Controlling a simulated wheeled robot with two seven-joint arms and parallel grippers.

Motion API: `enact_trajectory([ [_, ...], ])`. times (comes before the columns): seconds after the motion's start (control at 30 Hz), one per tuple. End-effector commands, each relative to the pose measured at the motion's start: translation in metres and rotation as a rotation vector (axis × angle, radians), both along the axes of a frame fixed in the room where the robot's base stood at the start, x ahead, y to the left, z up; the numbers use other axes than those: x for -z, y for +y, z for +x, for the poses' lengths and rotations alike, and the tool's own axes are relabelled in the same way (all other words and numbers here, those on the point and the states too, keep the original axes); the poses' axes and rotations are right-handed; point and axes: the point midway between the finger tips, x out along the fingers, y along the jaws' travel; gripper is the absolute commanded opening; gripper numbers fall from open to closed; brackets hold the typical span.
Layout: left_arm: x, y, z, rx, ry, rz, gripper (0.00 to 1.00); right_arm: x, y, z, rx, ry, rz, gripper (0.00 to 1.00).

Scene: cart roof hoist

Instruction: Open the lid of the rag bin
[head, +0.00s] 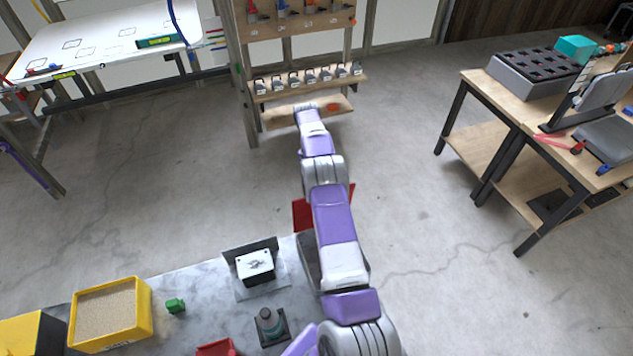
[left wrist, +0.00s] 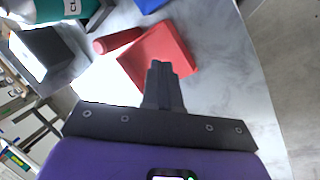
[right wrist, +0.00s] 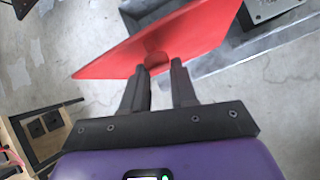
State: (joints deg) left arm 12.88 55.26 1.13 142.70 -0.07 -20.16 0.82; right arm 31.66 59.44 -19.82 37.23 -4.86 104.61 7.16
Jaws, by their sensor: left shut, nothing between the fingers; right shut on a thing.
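The red lid (right wrist: 195,30) of the rag bin fills the upper middle of the right wrist view. My right gripper (right wrist: 158,70) is shut on its red knob. In the head view, parts of the red lid (head: 302,214) show on both sides of my arm, which hides the rest and my right gripper. A grey wall, seemingly the bin (head: 309,262), shows beside the arm at the table's edge. It also shows beyond the lid in the right wrist view (right wrist: 232,57). How far the lid is raised is unclear. My left gripper (left wrist: 160,68) is shut and empty over the marble table.
A red pan (left wrist: 178,45) with a handle lies under my left gripper. Open floor lies beyond.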

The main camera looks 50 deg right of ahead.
Motion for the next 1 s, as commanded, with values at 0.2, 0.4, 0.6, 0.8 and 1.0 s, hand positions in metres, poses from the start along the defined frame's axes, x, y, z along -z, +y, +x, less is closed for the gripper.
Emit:
enact_trajectory([
  [0.2,0.0004,0.0,0.0,0.0,0.0,0.0,0.0,0.0057,0.0005,0.0004,0.005,0.021,0.034,0.0],
  [0.4,0.0005,0.0,0.0,0.0,0.0,0.0,0.0,0.0064,-0.003,-0.0016,0.009,0.036,0.042,0.0],
  [0.6,0.0005,0.0,0.0,0.0,0.0,0.0,0.0,0.0062,-0.004,-0.0022,0.01,0.041,0.046,0.0],
  [0.8,0.0005,0.0,0.0,0.0,0.0,0.0,0.0,0.0066,-0.0039,-0.0023,0.01,0.042,0.047,0.0],
  [1.0,0.0005,0.0,0.0,0.0,0.0,0.0,0.0,0.0068,-0.0037,-0.0023,0.009,0.042,0.048,0.0],
])
